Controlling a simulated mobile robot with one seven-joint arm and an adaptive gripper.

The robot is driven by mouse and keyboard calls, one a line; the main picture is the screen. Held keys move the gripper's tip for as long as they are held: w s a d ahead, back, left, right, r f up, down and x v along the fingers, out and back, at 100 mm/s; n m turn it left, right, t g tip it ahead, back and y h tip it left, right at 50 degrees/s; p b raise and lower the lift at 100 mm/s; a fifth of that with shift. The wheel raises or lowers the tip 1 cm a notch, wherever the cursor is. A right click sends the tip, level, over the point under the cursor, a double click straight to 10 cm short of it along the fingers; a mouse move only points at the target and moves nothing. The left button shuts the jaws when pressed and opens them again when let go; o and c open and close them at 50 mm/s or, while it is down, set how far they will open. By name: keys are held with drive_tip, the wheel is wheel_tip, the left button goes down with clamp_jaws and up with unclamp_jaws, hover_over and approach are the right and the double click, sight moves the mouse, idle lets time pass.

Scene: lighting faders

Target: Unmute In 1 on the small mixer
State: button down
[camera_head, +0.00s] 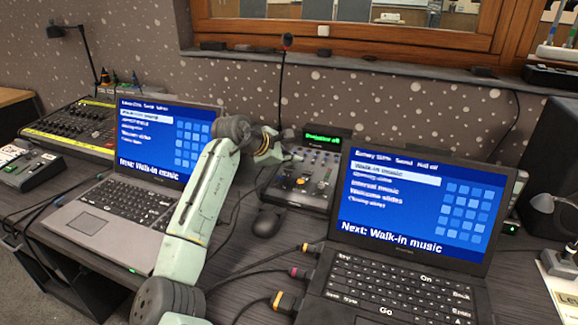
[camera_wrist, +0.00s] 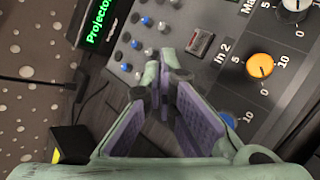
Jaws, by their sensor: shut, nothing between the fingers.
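The small mixer (camera_head: 305,180) stands on the desk between the two laptops, with a lit green display behind it. In the wrist view its panel (camera_wrist: 290,100) shows an In 2 label, a square reddish button (camera_wrist: 200,41) beside that label, an orange knob (camera_wrist: 260,66) and a partly hidden blue knob (camera_wrist: 228,119). My gripper (camera_wrist: 163,78) is shut and empty, its fingertips over the panel near the small knobs. It also shows at the mixer's left side in the head view (camera_head: 274,141). No In 1 label is readable, and my fingers hide part of the panel. I cannot tell whether the fingertips touch it.
The left laptop (camera_head: 120,205) and right laptop (camera_head: 400,285) flank the mixer. A black mouse (camera_head: 267,222) and cables lie in front of it. A thin gooseneck microphone (camera_head: 287,42) rises behind it. A larger mixing desk (camera_head: 75,127) is at the far left.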

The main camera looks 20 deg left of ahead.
sight(289, 173)
wheel_tip(289, 173, up, 6)
drive_tip(key=p, duration=0.6)
drive_tip(key=shift+s+p, duration=0.35)
drive_tip(key=c, duration=2.3)
unclamp_jaws()
